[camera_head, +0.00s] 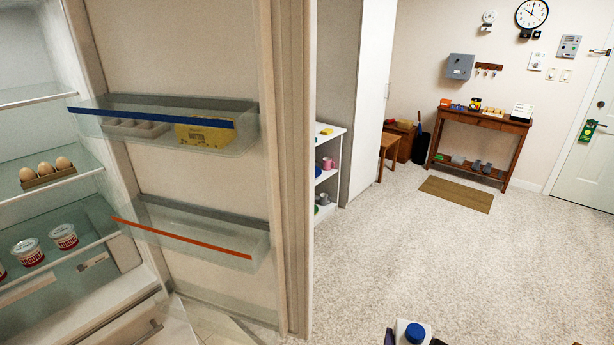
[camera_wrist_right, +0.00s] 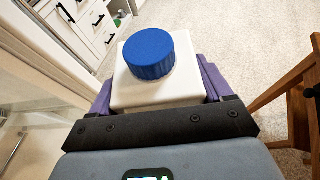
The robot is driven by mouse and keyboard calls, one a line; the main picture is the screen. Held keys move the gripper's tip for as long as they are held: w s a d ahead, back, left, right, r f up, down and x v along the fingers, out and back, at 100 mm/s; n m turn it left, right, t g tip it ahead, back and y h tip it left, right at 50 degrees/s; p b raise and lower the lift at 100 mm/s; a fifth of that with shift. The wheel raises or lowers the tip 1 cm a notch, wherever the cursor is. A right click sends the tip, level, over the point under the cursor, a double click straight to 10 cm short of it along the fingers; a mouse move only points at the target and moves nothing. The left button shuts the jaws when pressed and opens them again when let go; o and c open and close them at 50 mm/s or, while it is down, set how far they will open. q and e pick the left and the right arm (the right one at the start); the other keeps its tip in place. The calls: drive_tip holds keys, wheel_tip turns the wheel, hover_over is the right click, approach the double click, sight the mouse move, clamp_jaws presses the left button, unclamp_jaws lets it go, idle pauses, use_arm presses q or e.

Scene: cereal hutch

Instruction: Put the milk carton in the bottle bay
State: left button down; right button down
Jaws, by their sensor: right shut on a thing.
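The milk carton (camera_head: 401,329) is white with a blue cap and shows at the bottom edge of the head view, right of the open fridge door. In the right wrist view the carton (camera_wrist_right: 158,95) stands between the purple fingers of my right gripper (camera_wrist_right: 157,88), which is shut on it. Its lower part is hidden. The fridge door carries a lower bin with an orange edge (camera_head: 180,237), which looks empty. The upper bin with a blue edge (camera_head: 150,114) holds a yellow butter pack (camera_head: 205,133) and a grey tray. My left gripper is out of view.
The fridge shelves at left hold eggs (camera_head: 47,171) and yogurt cups (camera_head: 64,236). The fridge door stands between them and the carton. A white shelf unit (camera_head: 327,170) is behind the door.

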drive_tip(key=w+r+n+y+p, duration=0.1)
drive_tip(key=r+y+p, duration=0.1)
drive_tip(key=r+p, duration=1.5)
drive_tip(key=w+r+n+y+p, duration=0.2)
drive_tip(key=r+p, duration=1.5)
drive_tip(key=r, duration=1.3)
drive_tip(key=shift+w+d+r+t, duration=0.15)
drive_tip(key=shift+r+t, duration=0.15)
drive_tip(key=shift+t, duration=0.1)
drive_tip(key=shift+r, duration=0.1)
